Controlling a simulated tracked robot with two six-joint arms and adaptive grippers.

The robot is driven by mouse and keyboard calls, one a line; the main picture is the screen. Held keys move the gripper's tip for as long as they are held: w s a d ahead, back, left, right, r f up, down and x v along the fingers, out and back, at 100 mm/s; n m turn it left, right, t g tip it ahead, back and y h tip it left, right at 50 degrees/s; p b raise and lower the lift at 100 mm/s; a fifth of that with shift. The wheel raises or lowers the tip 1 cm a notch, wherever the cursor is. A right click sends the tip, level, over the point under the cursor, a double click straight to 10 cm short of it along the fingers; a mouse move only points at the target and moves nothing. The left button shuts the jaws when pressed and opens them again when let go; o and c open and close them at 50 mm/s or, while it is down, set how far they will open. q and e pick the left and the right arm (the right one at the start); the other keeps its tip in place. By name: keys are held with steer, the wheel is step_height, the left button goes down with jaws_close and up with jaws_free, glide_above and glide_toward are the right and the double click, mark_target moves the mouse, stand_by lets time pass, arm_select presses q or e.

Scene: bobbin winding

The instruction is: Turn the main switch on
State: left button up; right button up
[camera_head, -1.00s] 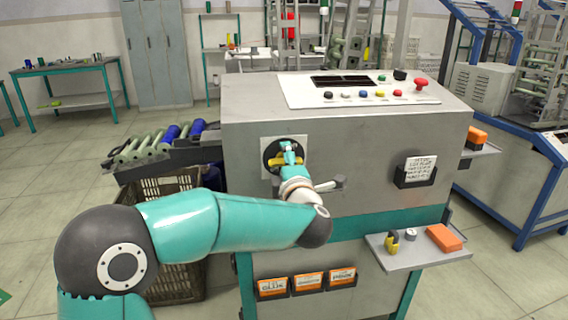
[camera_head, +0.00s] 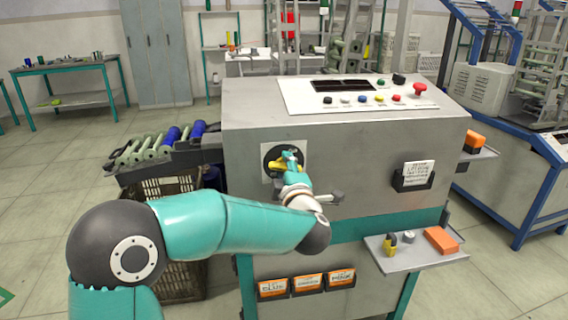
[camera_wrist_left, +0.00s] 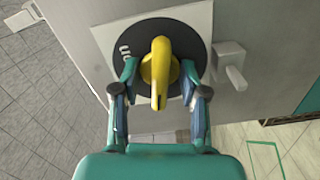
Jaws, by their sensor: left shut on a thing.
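The main switch has a yellow handle (camera_head: 277,166) on a black round disc (camera_head: 269,154). It is set in a pale square plate (camera_head: 266,179) on the front of the grey machine. My left gripper (camera_head: 289,159) is at the switch and partly hides the handle in the head view. In the left wrist view the handle (camera_wrist_left: 159,72) stands out from the disc (camera_wrist_left: 184,40) between the two fingers of the left gripper (camera_wrist_left: 159,78), which is shut on it. The handle's long side runs up and down in that view. My right gripper is not in view.
A grey lever (camera_head: 328,198) sticks out just right of the switch; it also shows in the left wrist view (camera_wrist_left: 231,65). A card holder (camera_head: 412,177) is further right. A side shelf (camera_head: 405,260) juts out below. A crate (camera_head: 165,190) stands left.

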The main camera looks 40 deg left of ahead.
arm_select(q)
steer(key=shift+m+p, duration=0.3)
steer(key=shift+m, duration=0.2)
steer(key=shift+m+p, duration=0.8)
steer(key=shift+m, duration=0.1)
steer(key=shift+m+p, duration=0.8)
steer(key=shift+m, duration=0.3)
